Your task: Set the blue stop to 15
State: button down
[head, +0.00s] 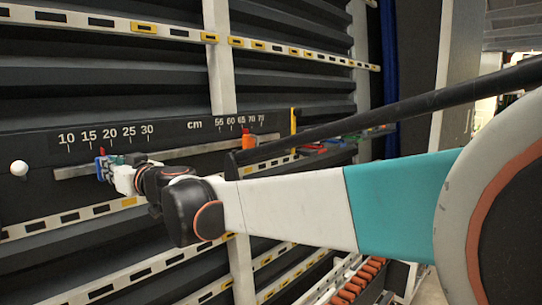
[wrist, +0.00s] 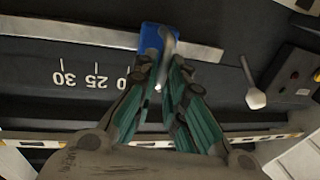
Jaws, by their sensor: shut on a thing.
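The blue stop (head: 101,169) sits on a grey rail (head: 72,172) below the centimetre scale (head: 108,135) in the head view. It appears below the stretch between the 15 and 20 marks; its exact reading cannot be told. My gripper (head: 113,166) is at the stop and shut on it. In the wrist view the scale is upside down, and the blue stop (wrist: 151,37) lies past the partly hidden 20. A grey piece (wrist: 168,45) shows between my fingertips (wrist: 163,72). My fingers hide the lower numbers.
A red-orange stop (head: 248,138) sits farther right on the rail, below the 65–70 marks. A white ball-shaped knob (head: 19,168) is at the far left. A pale knob (wrist: 256,98) and a dark control box (wrist: 292,75) show in the wrist view.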

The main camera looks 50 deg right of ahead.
jog(key=shift+s, duration=0.15)
jog(key=shift+a, duration=1.2)
jog(key=c, duration=1.7)
grip_release()
jog(key=s+d, duration=0.2)
jog(key=s, duration=0.9)
jog(key=shift+s+d, duration=0.25)
jog(key=shift+s, duration=0.05)
